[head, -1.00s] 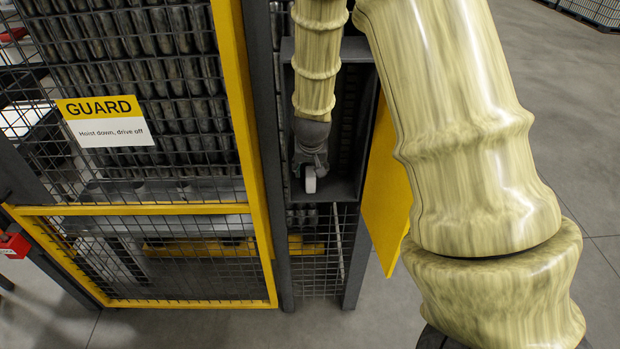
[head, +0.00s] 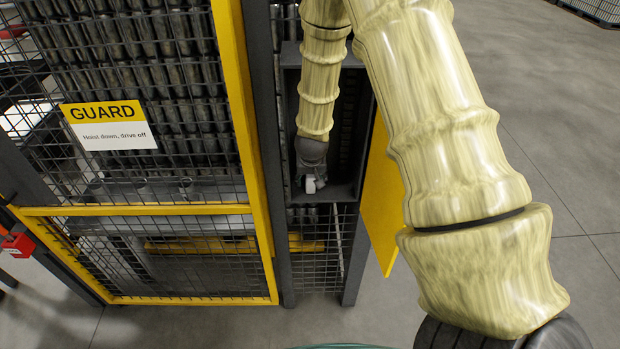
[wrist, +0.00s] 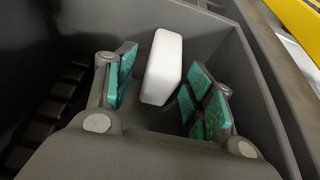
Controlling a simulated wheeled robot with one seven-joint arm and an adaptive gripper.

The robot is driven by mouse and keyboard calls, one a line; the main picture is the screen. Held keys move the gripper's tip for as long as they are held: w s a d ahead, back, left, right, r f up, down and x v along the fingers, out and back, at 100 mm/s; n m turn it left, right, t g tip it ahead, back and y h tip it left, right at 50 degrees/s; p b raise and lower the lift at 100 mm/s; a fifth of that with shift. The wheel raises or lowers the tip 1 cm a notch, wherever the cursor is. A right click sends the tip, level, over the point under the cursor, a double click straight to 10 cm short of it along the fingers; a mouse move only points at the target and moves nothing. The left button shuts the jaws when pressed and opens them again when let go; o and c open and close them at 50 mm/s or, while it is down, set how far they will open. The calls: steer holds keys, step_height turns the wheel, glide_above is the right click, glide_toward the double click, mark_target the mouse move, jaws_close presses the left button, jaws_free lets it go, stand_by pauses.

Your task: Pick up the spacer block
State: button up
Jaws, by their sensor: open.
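The spacer block (wrist: 162,68) is a white block with rounded edges, inside a dark grey recess. In the wrist view my gripper (wrist: 160,92) is open, with green pads on either side of the block. The block stands between the fingers, with a gap on the right; whether the left pads touch it I cannot tell. In the head view my gripper (head: 311,178) is inside the recess at the end of my arm, and the white block (head: 310,184) shows small at its tip. The block's lower end is partly hidden in the wrist view.
Grey walls of the recess (wrist: 262,80) stand close on the right and far sides of my gripper. A yellow-framed mesh guard (head: 258,170) is left of the opening, and an open yellow panel (head: 385,195) is on its right. Clear floor lies further right.

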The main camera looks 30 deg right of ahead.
steer(key=shift+p+x, duration=0.3)
steer(key=shift+x, duration=1)
steer(key=shift+r, duration=0.1)
steer(key=c, duration=1.1)
